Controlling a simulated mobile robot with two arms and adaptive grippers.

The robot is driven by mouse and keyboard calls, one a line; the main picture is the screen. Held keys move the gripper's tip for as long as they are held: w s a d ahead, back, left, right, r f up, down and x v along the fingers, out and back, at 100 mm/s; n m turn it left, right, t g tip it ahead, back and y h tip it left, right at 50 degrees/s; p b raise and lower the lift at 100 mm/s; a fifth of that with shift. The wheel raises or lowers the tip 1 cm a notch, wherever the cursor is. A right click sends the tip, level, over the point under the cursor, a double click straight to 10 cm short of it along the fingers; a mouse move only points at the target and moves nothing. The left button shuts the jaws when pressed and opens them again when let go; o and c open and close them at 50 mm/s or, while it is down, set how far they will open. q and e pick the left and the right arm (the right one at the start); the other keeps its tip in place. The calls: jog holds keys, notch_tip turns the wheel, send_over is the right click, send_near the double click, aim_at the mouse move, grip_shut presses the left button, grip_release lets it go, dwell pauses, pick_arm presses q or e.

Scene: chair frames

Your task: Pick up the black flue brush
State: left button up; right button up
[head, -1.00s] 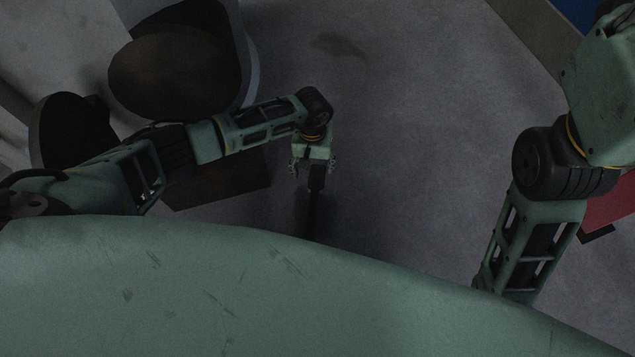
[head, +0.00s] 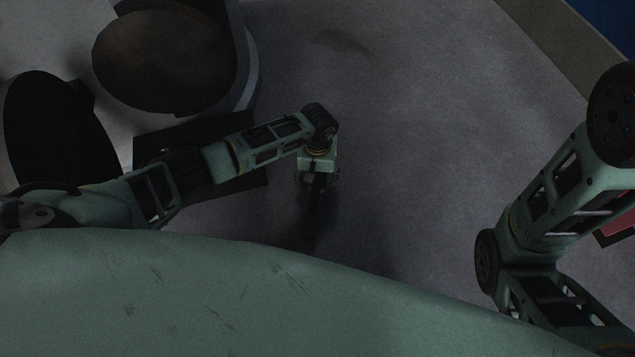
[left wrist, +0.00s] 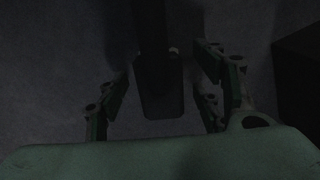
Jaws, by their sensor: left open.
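The black flue brush (head: 315,205) is a long dark shape below my left gripper in the head view, dim against the grey floor. In the left wrist view its dark handle (left wrist: 160,90) lies between the two open fingers of my left gripper (left wrist: 165,88), with a gap on each side. In the head view my left gripper (head: 317,178) is over the upper end of the brush. The brush's far end is lost in shadow. My right arm is at the right of the head view, but its gripper is out of view.
A round dark brown-topped object (head: 165,60) stands at the upper left, beside another dark round shape (head: 45,130). A dark flat block (head: 200,135) lies behind my left arm. A red object (head: 618,225) is at the right edge. The floor in the middle is clear.

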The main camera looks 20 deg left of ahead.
pick_arm(q)
jog(key=c, duration=1.5)
